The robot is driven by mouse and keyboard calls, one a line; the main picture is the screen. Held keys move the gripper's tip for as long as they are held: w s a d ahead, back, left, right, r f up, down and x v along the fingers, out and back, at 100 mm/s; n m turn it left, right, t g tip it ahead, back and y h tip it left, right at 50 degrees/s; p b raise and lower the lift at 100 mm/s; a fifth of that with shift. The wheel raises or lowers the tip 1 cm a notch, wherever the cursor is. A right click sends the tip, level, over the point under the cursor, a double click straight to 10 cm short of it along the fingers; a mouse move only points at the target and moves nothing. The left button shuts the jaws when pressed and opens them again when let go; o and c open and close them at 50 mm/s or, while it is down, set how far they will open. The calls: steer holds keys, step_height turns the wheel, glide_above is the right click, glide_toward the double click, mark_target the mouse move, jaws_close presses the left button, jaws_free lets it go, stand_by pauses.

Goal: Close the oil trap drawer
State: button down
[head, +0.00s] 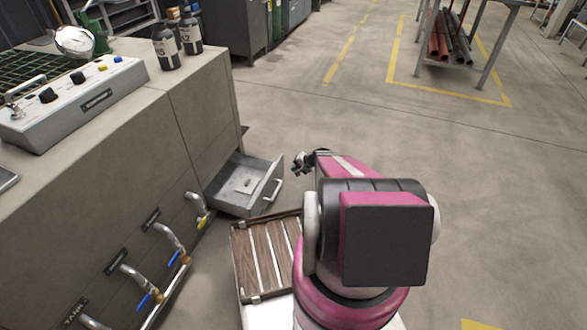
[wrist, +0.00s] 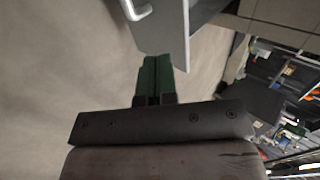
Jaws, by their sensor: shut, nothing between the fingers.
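The oil trap drawer (head: 243,185) is a grey metal drawer pulled out from the lower right end of the beige cabinet in the head view. It has a light bar handle (head: 272,193) on its front panel. My gripper (head: 298,163) is just right of the drawer's far front corner. In the wrist view, my gripper's dark green fingers (wrist: 154,75) are together and empty, close to the edge of the drawer front (wrist: 165,25). The handle (wrist: 136,9) shows at the top left there. I cannot tell whether the fingers touch the panel.
Open concrete floor (head: 350,120) lies to the right. A rack with pipes (head: 452,40) stands far back.

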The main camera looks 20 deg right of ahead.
mark_target(274, 172)
steer(key=x, duration=0.3)
steer(key=r+x, duration=0.1)
steer(key=x, duration=0.2)
steer(key=a+x, duration=0.1)
steer(key=x, duration=0.2)
steer(key=shift+w+a, duration=0.2)
steer(key=shift+w, duration=0.3)
steer(key=shift+w+a+r, duration=0.1)
steer(key=shift+w+a, duration=0.2)
steer(key=shift+a, duration=0.15)
steer(key=w+a, duration=0.7)
steer(key=a, duration=0.3)
steer(key=w+a, duration=0.8)
steer(key=a, duration=0.3)
steer(key=shift+w+a, duration=0.25)
steer(key=shift+w, duration=0.1)
